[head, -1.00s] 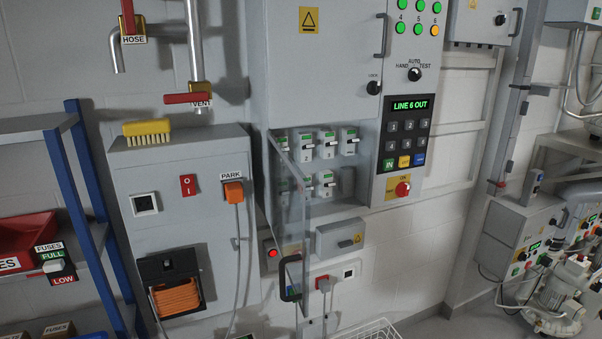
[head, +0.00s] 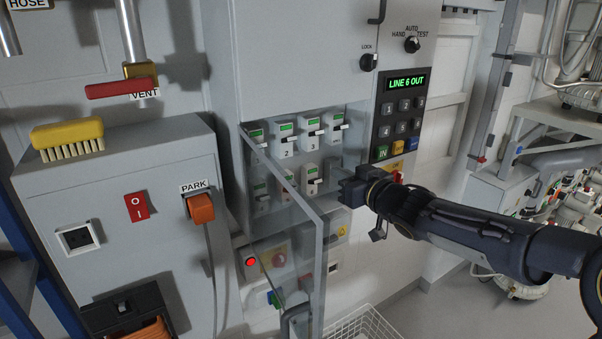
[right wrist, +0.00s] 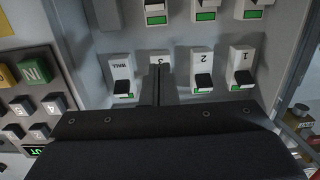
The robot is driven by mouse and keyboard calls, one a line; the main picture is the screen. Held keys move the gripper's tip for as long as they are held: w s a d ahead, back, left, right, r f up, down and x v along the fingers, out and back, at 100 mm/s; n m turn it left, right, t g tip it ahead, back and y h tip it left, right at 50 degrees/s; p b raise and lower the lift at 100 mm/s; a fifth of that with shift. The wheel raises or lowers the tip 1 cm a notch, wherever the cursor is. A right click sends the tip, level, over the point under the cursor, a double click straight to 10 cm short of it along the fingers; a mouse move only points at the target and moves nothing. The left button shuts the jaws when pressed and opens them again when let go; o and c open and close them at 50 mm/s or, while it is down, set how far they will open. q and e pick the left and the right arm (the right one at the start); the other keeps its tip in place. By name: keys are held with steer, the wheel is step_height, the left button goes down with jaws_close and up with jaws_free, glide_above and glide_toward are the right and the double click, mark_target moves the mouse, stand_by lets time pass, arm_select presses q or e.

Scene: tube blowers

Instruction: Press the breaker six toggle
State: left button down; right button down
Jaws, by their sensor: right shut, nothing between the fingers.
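White breakers with black toggles and green marks sit in two rows in the open recess of the grey cabinet. The lower-row breaker third from the left (head: 310,181) fits breaker six, but its number is unreadable. In the upside-down right wrist view it appears at the top edge (right wrist: 155,14), partly cut off. My right gripper (head: 346,188) is shut and empty, in front of the recess's lower right part. In the right wrist view its fingertips (right wrist: 158,70) overlap breaker 3 (right wrist: 158,56); contact cannot be told. My left gripper is out of view.
A clear door (head: 310,255) stands open left of my right gripper. A keypad (head: 400,118) with a display (head: 406,83) reading "LINE 6 OUT" is right of the recess. A wire basket (head: 362,325) is below.

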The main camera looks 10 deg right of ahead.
mark_target(312, 171)
steer(key=shift+s, duration=0.15)
steer(key=x, duration=0.9)
steer(key=shift+w+a+r, duration=0.1)
steer(key=shift+w, duration=0.3)
steer(key=f, duration=0.2)
steer(key=shift+s+f+b, duration=0.25)
steer(key=shift+f+b, duration=0.05)
steer(key=shift+b, duration=0.05)
steer(key=shift+s+d+f, duration=0.3)
steer(key=shift+s+f, duration=0.1)
steer(key=shift+f, duration=0.25)
